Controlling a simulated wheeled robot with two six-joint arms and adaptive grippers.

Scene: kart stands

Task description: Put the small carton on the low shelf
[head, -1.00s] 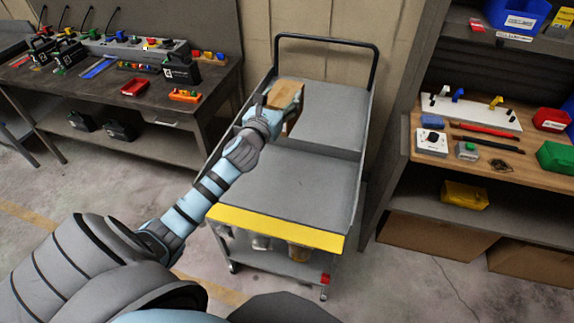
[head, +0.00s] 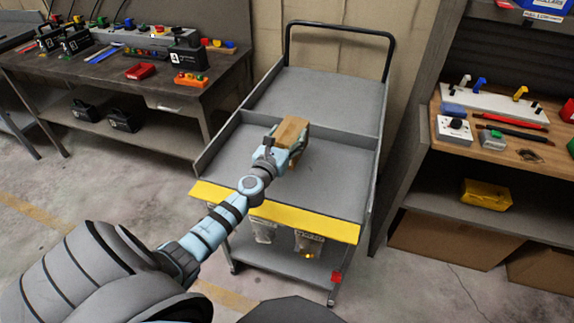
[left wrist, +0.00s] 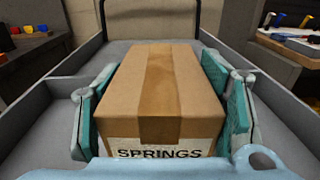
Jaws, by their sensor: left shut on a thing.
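The small carton (head: 291,131) is brown with a tape strip. In the left wrist view the carton (left wrist: 160,90) shows a label reading "SPRINGS". My left gripper (head: 284,145) is shut on it, with a teal finger pad on each side. The carton is over the front part of the grey cart's upper deck (head: 335,180); I cannot tell whether it touches the deck. The cart's low shelf (head: 280,262) shows below the yellow front edge, with bagged items hanging above it. My right gripper is not in view.
The cart has a black handle (head: 340,27) at the back and raised sides. A workbench with toolboxes (head: 188,57) stands at the left. The upper deck around the carton is clear.

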